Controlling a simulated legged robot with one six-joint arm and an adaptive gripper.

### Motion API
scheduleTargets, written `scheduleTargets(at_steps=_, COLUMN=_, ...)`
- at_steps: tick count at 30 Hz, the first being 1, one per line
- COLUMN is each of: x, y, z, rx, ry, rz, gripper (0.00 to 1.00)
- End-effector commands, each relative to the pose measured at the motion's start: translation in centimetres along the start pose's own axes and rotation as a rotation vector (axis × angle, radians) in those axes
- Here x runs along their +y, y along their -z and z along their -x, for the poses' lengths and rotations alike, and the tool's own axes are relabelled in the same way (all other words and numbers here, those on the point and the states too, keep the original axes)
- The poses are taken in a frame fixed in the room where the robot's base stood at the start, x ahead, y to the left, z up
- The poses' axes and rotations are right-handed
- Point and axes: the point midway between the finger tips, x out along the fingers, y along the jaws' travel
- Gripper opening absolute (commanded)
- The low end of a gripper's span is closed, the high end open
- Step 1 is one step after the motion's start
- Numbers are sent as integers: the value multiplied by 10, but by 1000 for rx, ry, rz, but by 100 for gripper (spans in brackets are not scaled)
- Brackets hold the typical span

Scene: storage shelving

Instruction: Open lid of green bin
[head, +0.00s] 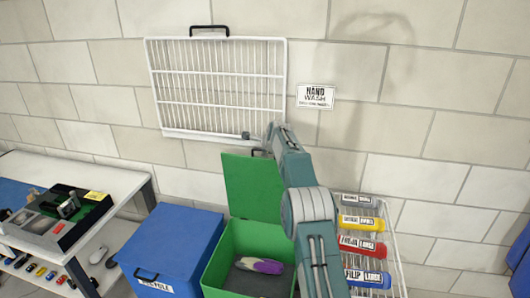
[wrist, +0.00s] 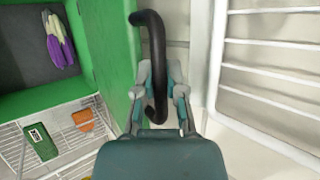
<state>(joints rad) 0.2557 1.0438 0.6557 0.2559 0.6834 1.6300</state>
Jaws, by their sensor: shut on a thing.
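The green bin (head: 266,240) stands on the floor at the lower middle of the head view. Its lid (head: 250,185) is raised and stands nearly upright at the back, by the wall. A purple and white item (head: 260,266) lies inside on a dark bottom; it also shows in the wrist view (wrist: 60,42). The lid's green panel (wrist: 108,40) and black handle (wrist: 154,40) are near the wrist camera. My gripper (wrist: 158,90) is shut on the handle. In the head view my arm partly hides the bin's right side.
A closed blue bin (head: 172,250) stands to the left. A white wire rack (head: 398,262) with several coloured labelled bottles stands to the right. A white wire grid (head: 218,85) is on the wall above the lid. A white table (head: 128,183) stands at far left.

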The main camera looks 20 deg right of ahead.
Motion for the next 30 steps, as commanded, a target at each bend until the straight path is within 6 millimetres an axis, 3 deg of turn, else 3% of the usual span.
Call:
scheduleTargets(at_steps=3, x=0, y=-8, z=1, rx=-9, ry=3, rz=3, gripper=0)
scheduleTargets(at_steps=4, x=0, y=-8, z=1, rx=-9, ry=4, rz=3, gripper=24)
scheduleTargets(at_steps=6, x=0, y=-9, z=1, rx=-8, ry=3, rz=4, gripper=51)
scheduleTargets(at_steps=20, x=-2, y=-3, z=6, rx=-5, ry=3, rz=1, gripper=51)
scheduleTargets(at_steps=30, x=-1, y=-4, z=47, rx=-4, ry=4, rz=2, gripper=51)
